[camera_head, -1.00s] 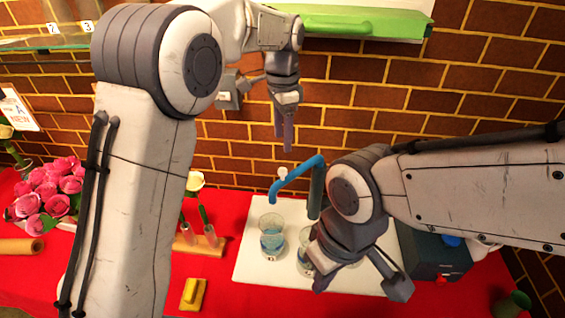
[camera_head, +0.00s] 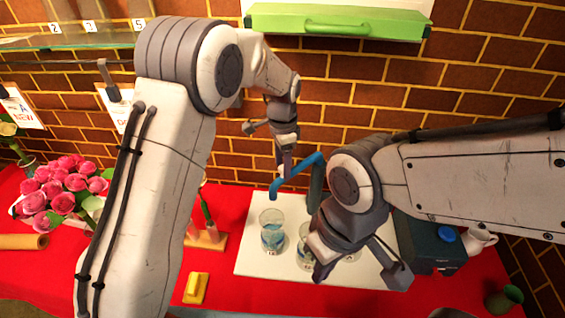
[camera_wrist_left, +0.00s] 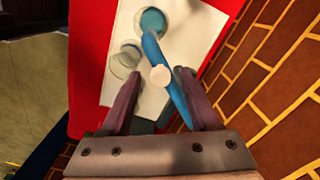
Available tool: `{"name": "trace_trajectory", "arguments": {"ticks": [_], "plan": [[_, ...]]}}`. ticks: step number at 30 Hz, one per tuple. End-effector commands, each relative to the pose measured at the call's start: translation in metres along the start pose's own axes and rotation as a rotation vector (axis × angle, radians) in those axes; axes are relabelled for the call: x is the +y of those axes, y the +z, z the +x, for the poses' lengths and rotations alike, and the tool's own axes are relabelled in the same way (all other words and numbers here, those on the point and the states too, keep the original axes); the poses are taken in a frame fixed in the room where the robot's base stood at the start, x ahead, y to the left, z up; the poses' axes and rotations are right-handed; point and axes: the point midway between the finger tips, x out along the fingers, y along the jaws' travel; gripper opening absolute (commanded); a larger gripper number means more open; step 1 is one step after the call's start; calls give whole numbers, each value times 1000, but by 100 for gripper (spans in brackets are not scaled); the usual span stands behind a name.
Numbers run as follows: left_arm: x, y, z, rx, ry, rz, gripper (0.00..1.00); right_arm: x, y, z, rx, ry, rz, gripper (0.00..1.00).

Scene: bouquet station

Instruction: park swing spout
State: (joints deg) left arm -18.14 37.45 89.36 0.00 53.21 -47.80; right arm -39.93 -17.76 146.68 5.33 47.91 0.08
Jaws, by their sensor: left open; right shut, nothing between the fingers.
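The swing spout is a blue bent pipe (camera_head: 297,174) on a dark green post (camera_head: 315,188), with its tip over the left side of the white board. My left gripper (camera_head: 285,172) is at the spout, pointing down. In the left wrist view, its open fingers (camera_wrist_left: 155,105) stand on either side of the blue pipe (camera_wrist_left: 168,75) and its pale round knob (camera_wrist_left: 159,76). Whether a finger touches the pipe cannot be told. My right gripper (camera_head: 320,275) is low over the board, in front of the post, shut and empty.
A glass with blue liquid (camera_head: 272,232) stands on the white board (camera_head: 256,262); another glass (camera_head: 304,250) is partly behind my right gripper. A dark box (camera_head: 430,243) stands right. Pink roses (camera_head: 65,190) and a yellow block (camera_head: 196,288) are left. A green case (camera_head: 335,22) hangs above.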

Motion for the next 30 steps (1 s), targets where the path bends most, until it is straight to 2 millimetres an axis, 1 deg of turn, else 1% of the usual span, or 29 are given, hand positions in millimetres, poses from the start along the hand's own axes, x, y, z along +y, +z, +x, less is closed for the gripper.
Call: {"name": "trace_trajectory", "arguments": {"ticks": [1,2,3,5,6,7,30], "plan": [[0,0,0,0,0,0,62,0,0,0,0,0,0,0],[0,0,0,0,0,0,58,0,0,0,0,0,0,0],[0,0,0,0,0,0,43,0,0,0,0,0,0,0],[0,0,0,0,0,0,20,0,0,0,0,0,0,0],[0,0,0,0,0,0,4,0,0,0,0,0,0,0],[0,0,0,0,0,0,0,0,0,0,0,0,0,0],[0,0,-1,1,-1,-1,0,0,0,0,0,0,0,0]]}}
